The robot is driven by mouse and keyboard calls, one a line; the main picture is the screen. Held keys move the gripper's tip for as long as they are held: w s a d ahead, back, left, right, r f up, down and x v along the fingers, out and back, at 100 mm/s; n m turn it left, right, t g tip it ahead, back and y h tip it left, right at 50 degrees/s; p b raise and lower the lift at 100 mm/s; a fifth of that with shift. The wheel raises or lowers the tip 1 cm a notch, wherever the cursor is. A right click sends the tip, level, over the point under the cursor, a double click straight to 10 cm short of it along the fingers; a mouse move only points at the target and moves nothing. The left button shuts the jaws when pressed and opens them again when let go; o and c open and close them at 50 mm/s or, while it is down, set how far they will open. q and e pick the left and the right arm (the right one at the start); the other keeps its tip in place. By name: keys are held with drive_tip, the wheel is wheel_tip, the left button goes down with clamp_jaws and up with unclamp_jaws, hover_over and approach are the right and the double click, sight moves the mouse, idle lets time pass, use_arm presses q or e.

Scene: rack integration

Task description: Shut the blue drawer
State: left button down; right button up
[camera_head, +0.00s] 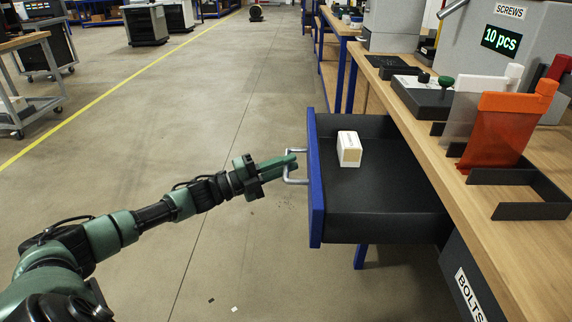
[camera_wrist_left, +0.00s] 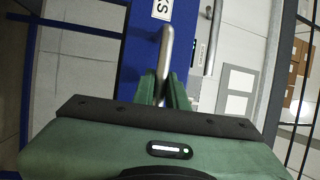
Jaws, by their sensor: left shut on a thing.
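The blue drawer (camera_head: 316,185) is pulled out from under the wooden workbench, with its blue front facing left and its dark inside visible. A metal bar handle (camera_head: 291,180) sticks out from its front. My left gripper (camera_head: 291,162) is at the handle, its green fingers shut on the bar. In the left wrist view the handle (camera_wrist_left: 166,50) runs between the two fingers (camera_wrist_left: 163,92), with the blue drawer front (camera_wrist_left: 135,60) behind it. A small white and tan box (camera_head: 349,149) lies inside the drawer. My right gripper is not in view.
The floor (camera_head: 215,110) left of the drawer is clear.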

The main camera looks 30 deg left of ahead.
sight(381, 178)
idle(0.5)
